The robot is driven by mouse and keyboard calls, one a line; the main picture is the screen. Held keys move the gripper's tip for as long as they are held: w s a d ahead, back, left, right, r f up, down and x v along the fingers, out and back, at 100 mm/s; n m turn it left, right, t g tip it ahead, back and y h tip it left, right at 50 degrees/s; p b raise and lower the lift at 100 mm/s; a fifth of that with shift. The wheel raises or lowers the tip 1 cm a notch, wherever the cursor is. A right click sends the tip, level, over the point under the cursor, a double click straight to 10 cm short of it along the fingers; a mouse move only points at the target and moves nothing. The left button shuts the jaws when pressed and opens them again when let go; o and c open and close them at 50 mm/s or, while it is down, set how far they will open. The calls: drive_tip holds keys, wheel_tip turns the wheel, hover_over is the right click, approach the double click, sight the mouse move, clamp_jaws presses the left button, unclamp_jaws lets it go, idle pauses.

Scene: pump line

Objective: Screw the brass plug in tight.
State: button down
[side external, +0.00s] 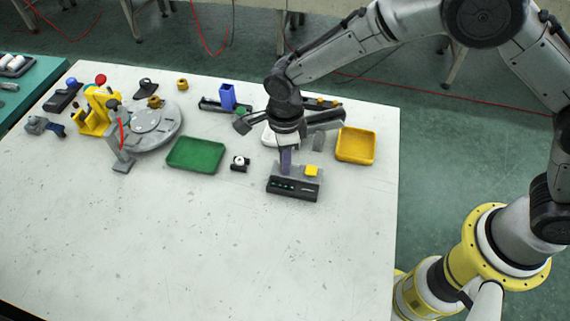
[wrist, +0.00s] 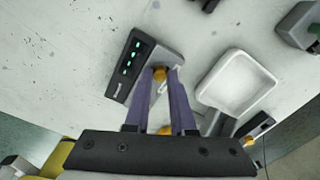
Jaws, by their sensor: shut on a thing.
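The brass plug (wrist: 160,73) shows in the wrist view between the tips of my gripper (wrist: 160,76), whose two purple fingers are shut on it. It sits at a grey unit (wrist: 164,53) with a black front panel (wrist: 128,66) and green lights. How deep the plug is seated cannot be seen. In the side view my gripper (side external: 286,170) points straight down at the same unit, black panel (side external: 293,189) to the front. The plug is hidden there by the fingers.
A white tray (wrist: 238,82) lies close beside my fingers. A yellow tray (side external: 356,146) stands right, a green tray (side external: 195,155) left. The table's front is clear.

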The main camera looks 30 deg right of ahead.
drive_tip(key=c, duration=1)
unclamp_jaws()
drive_tip(key=shift+o, duration=0.2)
drive_tip(key=shift+r, duration=2.3)
